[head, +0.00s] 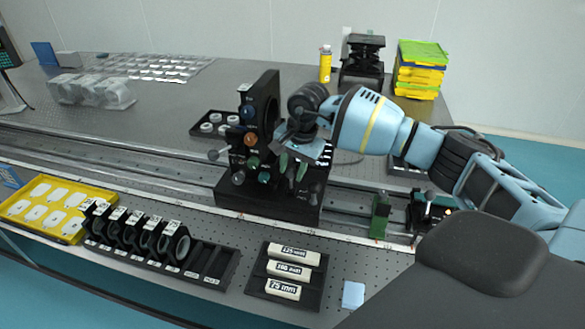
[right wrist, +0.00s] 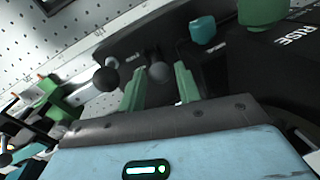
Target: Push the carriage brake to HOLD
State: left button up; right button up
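The black carriage (head: 235,195) sits on the long rail and carries a tall black upright with coloured knobs. My right gripper (head: 293,168) is at the carriage's right side, pointing down, its green fingers apart. In the right wrist view the gripper (right wrist: 160,74) shows a gap between its fingers. A black ball knob (right wrist: 105,79) is just left of the fingers. I cannot tell which is the brake lever, and no HOLD mark is readable. My left gripper is out of view.
A green block (head: 380,216) stands on the rail to the right. In front are a black rack (head: 210,262) with ring mounts, a labelled lens-box tray (head: 258,280) and a yellow tray (head: 70,227). Bare rail (head: 120,176) shows left of the carriage.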

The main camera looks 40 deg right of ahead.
jog(key=shift+f, duration=0.15)
jog(key=shift+c, duration=0.4)
jog(key=c, duration=0.6)
jog(key=shift+w+d+f+g+y+b, duration=0.2)
jog(key=shift+w+d+g+y+b, duration=0.15)
jog(key=shift+b, duration=0.2)
jog(key=g+y+b, duration=0.1)
jog(key=b, duration=0.1)
jog(key=w+d+g+y+b, duration=0.1)
jog(key=b, duration=0.1)
jog(key=shift+w+d+f+y, duration=0.1)
jog(key=shift+d+f+y, duration=0.05)
jog(key=shift+f+y, duration=0.15)
jog(key=g+y+b, duration=0.1)
jog(key=b, duration=0.1)
jog(key=shift+w+d+m+b, duration=0.3)
jog(key=shift+d+b, duration=0.05)
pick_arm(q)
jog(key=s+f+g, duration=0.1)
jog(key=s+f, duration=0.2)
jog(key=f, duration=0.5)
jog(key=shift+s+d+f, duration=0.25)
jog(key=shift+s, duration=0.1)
pick_arm(e)
jog(key=shift+y, duration=0.25)
jog(key=shift+d+r, duration=0.1)
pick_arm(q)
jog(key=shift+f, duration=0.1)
pick_arm(e)
jog(key=o, duration=0.7)
